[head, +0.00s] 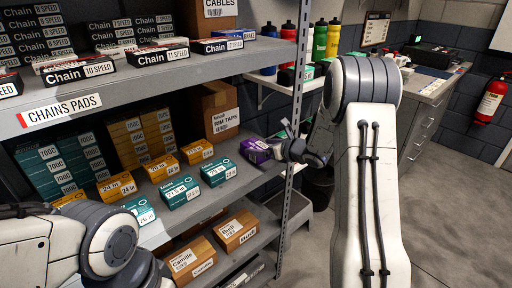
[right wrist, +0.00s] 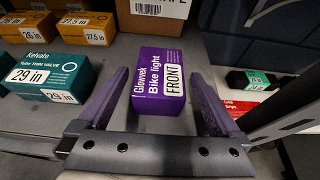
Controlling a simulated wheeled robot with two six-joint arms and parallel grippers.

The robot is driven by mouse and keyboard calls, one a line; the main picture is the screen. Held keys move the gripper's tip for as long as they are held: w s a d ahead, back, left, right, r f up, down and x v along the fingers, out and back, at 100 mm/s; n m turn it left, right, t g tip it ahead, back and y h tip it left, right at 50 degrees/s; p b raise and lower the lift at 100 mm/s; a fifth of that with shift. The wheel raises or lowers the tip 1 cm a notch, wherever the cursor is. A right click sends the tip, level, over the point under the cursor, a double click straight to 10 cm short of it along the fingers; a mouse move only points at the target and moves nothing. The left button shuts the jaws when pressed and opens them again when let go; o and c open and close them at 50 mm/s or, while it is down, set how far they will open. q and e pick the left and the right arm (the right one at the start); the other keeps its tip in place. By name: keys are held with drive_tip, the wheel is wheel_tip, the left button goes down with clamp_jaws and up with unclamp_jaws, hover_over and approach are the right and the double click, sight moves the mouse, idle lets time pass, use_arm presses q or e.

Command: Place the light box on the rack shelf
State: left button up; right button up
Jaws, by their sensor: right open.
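The light box is a purple carton labelled "Glowek Bike light FRONT" (right wrist: 158,82). It rests on the middle rack shelf (head: 226,187), near its right end, and also shows in the head view (head: 254,151). My right gripper (right wrist: 155,100) is open, with one finger on each side of the box and a visible gap at both sides. In the head view the right gripper (head: 273,148) is at the shelf's right end, partly hidden by my arm. My left arm comes in at the lower left; its gripper is not visible.
Teal tube boxes (head: 218,171) and orange tube boxes (head: 196,151) stand left of the light box. A brown rim tape carton (head: 219,112) stands behind it. The rack's perforated upright (head: 297,110) is close to my right arm. Bare shelf shows around the purple box.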

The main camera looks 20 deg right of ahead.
drive_tip(key=v, duration=0.9)
drive_tip(key=s+a+m+g+h, duration=0.2)
drive_tip(key=s+a+m, duration=0.1)
drive_tip(key=a+m, duration=0.6)
drive_tip(key=s+a+m+g+h, duration=0.2)
drive_tip(key=s+a+m, duration=0.2)
drive_tip(key=a+m, duration=0.5)
drive_tip(key=s+a+f+m+g, duration=0.1)
drive_tip(key=s+a+m+g, duration=0.2)
drive_tip(key=s, duration=0.6)
drive_tip(key=s+a+f+m+g, duration=0.1)
drive_tip(key=s+a+m+g, duration=0.1)
drive_tip(key=s+m, duration=0.5)
drive_tip(key=s+a+m+g, duration=0.3)
drive_tip(key=s+m, duration=0.1)
drive_tip(key=s, duration=0.7)
drive_tip(key=shift+a+f+m+g, duration=0.3)
drive_tip(key=shift+f+m, duration=0.1)
wheel_tip(320, 180, up, 10)
drive_tip(key=p, duration=0.9)
